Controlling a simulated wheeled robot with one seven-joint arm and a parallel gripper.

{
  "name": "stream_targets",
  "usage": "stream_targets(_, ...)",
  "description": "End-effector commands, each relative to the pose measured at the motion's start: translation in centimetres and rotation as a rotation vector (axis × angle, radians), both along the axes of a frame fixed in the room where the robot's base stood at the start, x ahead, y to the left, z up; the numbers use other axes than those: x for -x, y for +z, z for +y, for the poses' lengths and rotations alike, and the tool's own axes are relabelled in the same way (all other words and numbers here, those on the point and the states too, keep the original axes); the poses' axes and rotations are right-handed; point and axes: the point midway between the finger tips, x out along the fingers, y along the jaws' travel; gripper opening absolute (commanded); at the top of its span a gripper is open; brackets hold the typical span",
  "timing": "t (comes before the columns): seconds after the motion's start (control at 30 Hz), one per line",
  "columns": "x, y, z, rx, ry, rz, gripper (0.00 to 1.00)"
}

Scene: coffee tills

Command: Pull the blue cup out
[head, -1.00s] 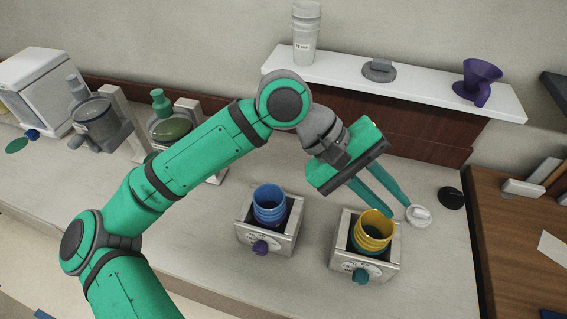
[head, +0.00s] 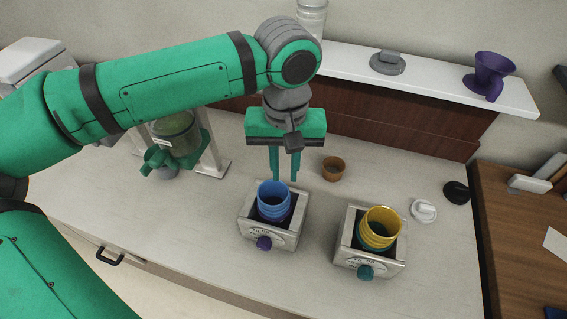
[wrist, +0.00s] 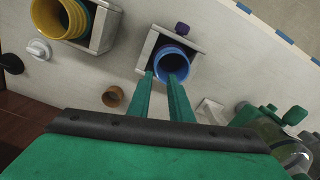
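The blue cup (head: 273,198) is the upper part of a stack of nested cups standing in a square metal holder (head: 268,237) with a purple knob. A darker purple-blue part shows below it. The cup's open mouth also shows in the wrist view (wrist: 176,66). My gripper (head: 284,177) points down just behind the cup in the head view.
A second metal holder (head: 368,263) with a yellow cup (head: 382,222) stands to the right. A small brown cup (head: 333,168) stands behind, between the holders. Pale and black lids lie further right. A white shelf (head: 430,83) runs along the wall. A green-topped vessel (head: 176,135) stands left.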

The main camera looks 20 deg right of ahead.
Motion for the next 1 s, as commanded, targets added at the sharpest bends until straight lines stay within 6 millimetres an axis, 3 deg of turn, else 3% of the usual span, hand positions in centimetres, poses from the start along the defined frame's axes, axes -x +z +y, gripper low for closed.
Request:
stream_targets(0.57,0.0,-6.9,0.3,0.001,0.007,0.003,0.19)
stream_targets(0.67,-0.1,-6.9,0.3,0.002,0.008,0.001,0.00)
stream_targets(1.0,0.0,-6.8,0.2,0.002,0.006,0.001,0.00)
